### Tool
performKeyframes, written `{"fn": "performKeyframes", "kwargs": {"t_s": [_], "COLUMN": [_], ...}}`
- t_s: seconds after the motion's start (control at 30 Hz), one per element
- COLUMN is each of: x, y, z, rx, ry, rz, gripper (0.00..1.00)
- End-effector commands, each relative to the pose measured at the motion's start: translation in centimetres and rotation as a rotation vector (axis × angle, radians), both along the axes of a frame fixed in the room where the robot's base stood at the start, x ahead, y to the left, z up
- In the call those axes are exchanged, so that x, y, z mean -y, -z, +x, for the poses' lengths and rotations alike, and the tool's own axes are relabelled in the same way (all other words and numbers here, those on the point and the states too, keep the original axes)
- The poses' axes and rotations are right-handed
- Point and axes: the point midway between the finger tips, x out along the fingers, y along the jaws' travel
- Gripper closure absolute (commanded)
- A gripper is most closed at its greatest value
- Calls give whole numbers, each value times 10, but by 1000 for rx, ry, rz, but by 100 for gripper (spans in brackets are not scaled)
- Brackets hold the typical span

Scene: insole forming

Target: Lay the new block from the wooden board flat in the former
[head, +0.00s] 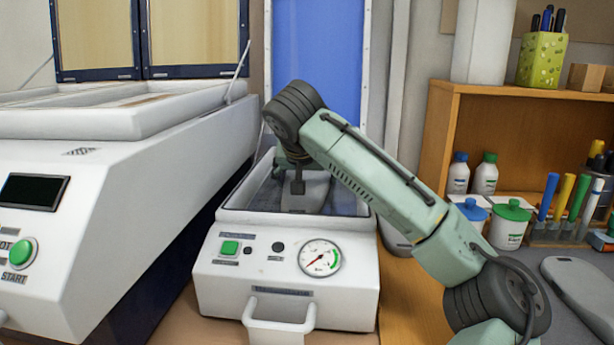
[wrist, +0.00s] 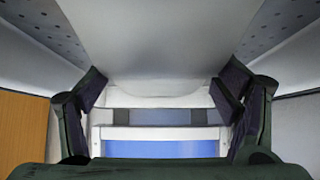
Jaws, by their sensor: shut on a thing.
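The former (head: 225,268) is a white machine with a green button, a round gauge and a front handle; its lid with the blue sheet (head: 318,60) stands open. My gripper (head: 298,186) is down inside the former's tray, shut on a grey block (head: 316,194). In the wrist view the pale block (wrist: 160,45) fills the top middle, between the two dark fingers of my gripper (wrist: 160,95). The block lies low over the tray bed; whether it touches the bed is hard to tell. My arm hides part of the tray's right side. The wooden board cannot be made out for sure.
A larger white machine (head: 130,185) with a screen and START button stands close on the left. On the right are a wooden shelf (head: 520,95), lidded jars (head: 508,225), pens in a rack and a grey sole-shaped piece (head: 590,290). The perforated bed (wrist: 275,40) shows beside the block.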

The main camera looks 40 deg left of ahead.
Motion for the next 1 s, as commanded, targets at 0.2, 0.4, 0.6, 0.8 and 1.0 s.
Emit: {"fn": "performKeyframes", "kwargs": {"t_s": [0.2, 0.4, 0.6, 0.8, 1.0], "x": [0, 0, 0, 1, 12], "y": [3, 2, 1, -2, -24], "z": [0, 0, 0, -3, -23], "rx": [-2, -2, -2, -1, 0], "ry": [-1, -1, -1, -2, -4], "rz": [-6, -5, -5, -3, -1], "gripper": [13, 0, 0, 0, 0]}}
